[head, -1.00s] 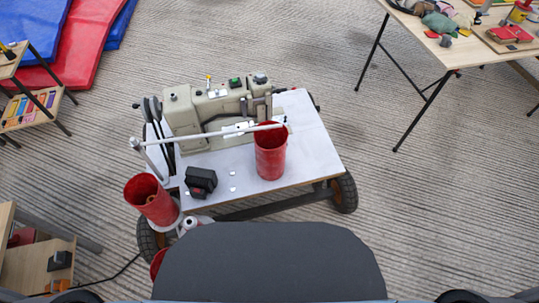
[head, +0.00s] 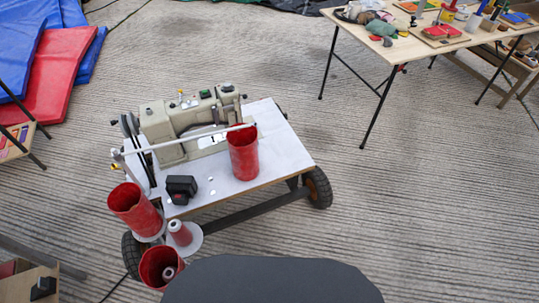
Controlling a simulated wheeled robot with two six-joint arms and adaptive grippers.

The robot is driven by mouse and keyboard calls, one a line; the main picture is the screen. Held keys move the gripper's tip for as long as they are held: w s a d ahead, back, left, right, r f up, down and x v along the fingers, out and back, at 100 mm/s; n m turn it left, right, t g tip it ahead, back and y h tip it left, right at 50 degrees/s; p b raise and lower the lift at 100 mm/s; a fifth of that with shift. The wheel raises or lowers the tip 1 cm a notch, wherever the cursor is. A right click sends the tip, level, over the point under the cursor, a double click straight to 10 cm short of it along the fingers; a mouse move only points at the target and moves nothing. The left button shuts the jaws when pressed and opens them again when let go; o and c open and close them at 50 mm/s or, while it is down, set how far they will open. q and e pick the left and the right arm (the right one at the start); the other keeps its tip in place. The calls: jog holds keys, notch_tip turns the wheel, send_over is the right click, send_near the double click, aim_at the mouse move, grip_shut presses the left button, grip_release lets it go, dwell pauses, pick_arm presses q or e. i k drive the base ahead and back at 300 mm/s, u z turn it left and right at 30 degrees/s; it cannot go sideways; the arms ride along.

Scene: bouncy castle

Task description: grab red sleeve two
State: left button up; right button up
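Three red sleeves show in the head view, and I cannot tell which one is sleeve two. One red sleeve (head: 243,155) stands upright on the white top of the wheeled sewing cart (head: 275,150). A second red sleeve (head: 134,212) stands tilted at the cart's front left corner, on a pale disc. A third red sleeve (head: 152,270) is lower and nearer, with a pale spindle visible inside its open top. Neither of my grippers is in view.
A sewing machine (head: 190,125) with a long pale bar sits on the cart. A black box (head: 181,189) lies on its top. A red cone (head: 180,233) stands on a white disc between sleeves. A cluttered wooden table (head: 420,45) stands back right. Floor right of the cart is clear.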

aim_at(244, 148)
jog(key=z, duration=1.15)
jog(key=i, duration=1.9)
jog(key=u, duration=1.7)
